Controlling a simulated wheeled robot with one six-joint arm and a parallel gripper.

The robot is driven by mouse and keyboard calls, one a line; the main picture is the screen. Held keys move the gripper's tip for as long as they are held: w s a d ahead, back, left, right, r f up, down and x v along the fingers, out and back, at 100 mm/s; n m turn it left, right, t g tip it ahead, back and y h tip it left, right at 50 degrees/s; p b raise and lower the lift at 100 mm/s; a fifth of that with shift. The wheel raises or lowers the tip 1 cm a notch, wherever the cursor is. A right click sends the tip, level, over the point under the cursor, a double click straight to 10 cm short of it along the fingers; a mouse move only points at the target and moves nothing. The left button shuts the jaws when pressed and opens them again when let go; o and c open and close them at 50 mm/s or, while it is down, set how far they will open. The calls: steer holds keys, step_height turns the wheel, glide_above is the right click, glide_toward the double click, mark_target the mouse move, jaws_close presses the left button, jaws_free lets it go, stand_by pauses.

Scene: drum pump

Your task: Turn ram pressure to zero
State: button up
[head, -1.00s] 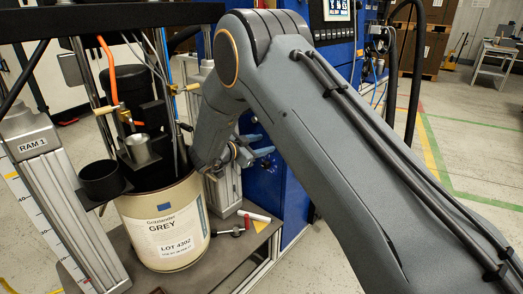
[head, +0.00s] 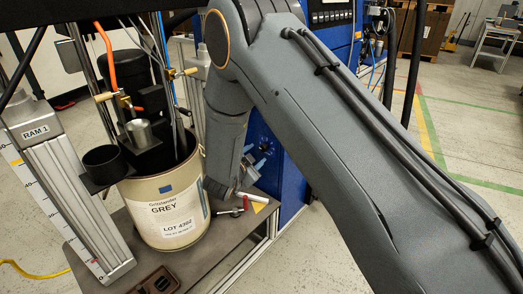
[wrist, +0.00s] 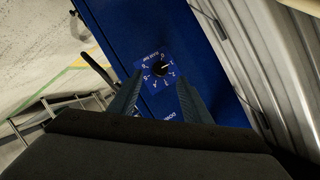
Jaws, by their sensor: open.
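The ram pressure dial is a black round knob (wrist: 158,69) on a blue plate with white numbers around it, in the wrist view. Its white mark seems to point to the right in that picture; the number it sits at is too small to read surely. My gripper (wrist: 160,81) is open, with one finger to each side below the knob in the picture. The fingers look apart from the knob. In the head view, my gripper (head: 258,165) is partly hidden by my arm, in front of the blue cabinet (head: 292,180).
A cream drum labelled GREY (head: 172,208) stands on the platform left of my arm. The RAM 1 column (head: 62,165) is farther left. Ribbed metal (wrist: 265,70) runs right of the panel.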

mark_target(262, 148)
steer(key=x, duration=0.6)
steer(key=shift+w+d, duration=0.1)
steer(key=shift+w, duration=0.3)
steer(key=shift+c, duration=0.4)
steer(key=c, duration=0.9)
steer(key=shift+c, duration=0.2)
steer(key=shift+r+n+g+h+p, duration=0.15)
steer(key=shift+n+g+h+p, duration=0.15)
steer(key=shift+n+p, duration=0.3)
steer(key=shift+n+g+h+p, duration=0.3)
steer(key=shift+n+g+p, duration=0.25)
steer(key=shift+n, duration=0.25)
steer(key=n+g+h, duration=0.1)
steer(key=n+h, duration=0.1)
steer(key=n, duration=0.1)
steer(key=shift+w+a+g, duration=0.2)
steer(key=shift+a+g, duration=0.1)
steer(key=shift+g, duration=0.05)
